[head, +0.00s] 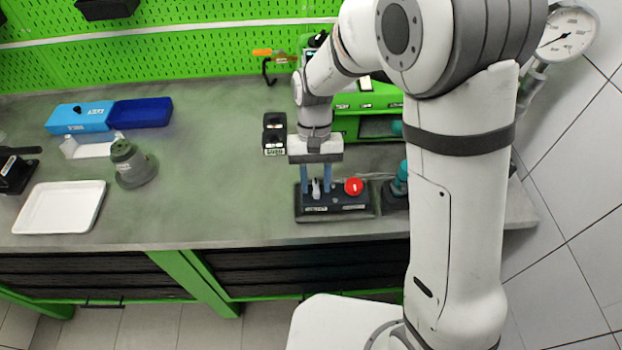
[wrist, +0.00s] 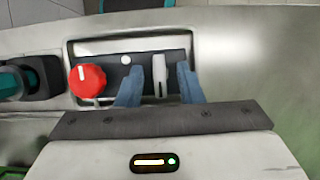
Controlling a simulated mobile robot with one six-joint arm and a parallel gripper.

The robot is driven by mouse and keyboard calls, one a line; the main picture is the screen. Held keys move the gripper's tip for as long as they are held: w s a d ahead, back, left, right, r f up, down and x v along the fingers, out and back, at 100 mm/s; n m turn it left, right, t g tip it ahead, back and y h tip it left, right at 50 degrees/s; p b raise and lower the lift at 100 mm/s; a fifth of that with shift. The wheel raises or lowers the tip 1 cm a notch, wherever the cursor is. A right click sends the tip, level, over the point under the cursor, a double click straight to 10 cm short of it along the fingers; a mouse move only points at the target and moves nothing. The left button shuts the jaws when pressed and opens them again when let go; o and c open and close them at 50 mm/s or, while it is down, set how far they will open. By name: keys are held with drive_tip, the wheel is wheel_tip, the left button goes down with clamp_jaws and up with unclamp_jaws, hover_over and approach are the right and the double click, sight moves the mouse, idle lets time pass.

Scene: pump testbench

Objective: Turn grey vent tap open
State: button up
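The grey vent tap (wrist: 159,76) is a light grey lever on a dark control block (head: 364,213). In the wrist view the lever points straight along the picture's vertical. It also shows in the head view (head: 316,189). My gripper (wrist: 158,86) is open, with its blue fingers on either side of the lever. Gaps show between the fingers and the lever, so it is not gripped. A red knob (wrist: 88,81) with a white mark sits on the same block, left of the lever in the wrist view; it also shows in the head view (head: 353,187).
A teal-handled part (head: 401,178) stands close to the right of the block in the head view. Behind are a black labelled box (head: 274,134) and a green shelf unit (head: 347,130). A white tray (head: 60,207) lies far left. The bench between is mostly clear.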

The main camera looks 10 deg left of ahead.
drive_tip(key=v, duration=0.7)
drive_tip(key=shift+r+b, duration=0.35)
drive_tip(key=shift+b, duration=0.1)
drive_tip(key=shift+w, duration=0.15)
drive_tip(key=s+d+r+m+t, duration=0.1)
drive_tip(key=s+d+r+t, duration=0.1)
drive_tip(key=d, duration=0.5)
drive_tip(key=s+d+r+m+t, duration=0.1)
drive_tip(key=s+d+r+t, duration=0.1)
drive_tip(key=s+d, duration=0.3)
drive_tip(key=s+d+r+t+y, duration=0.1)
drive_tip(key=s+d+r+t, duration=0.2)
drive_tip(key=d, duration=0.8)
drive_tip(key=shift+s+m+t, duration=0.3)
drive_tip(key=shift+s+m, duration=0.1)
drive_tip(key=shift+s, duration=0.15)
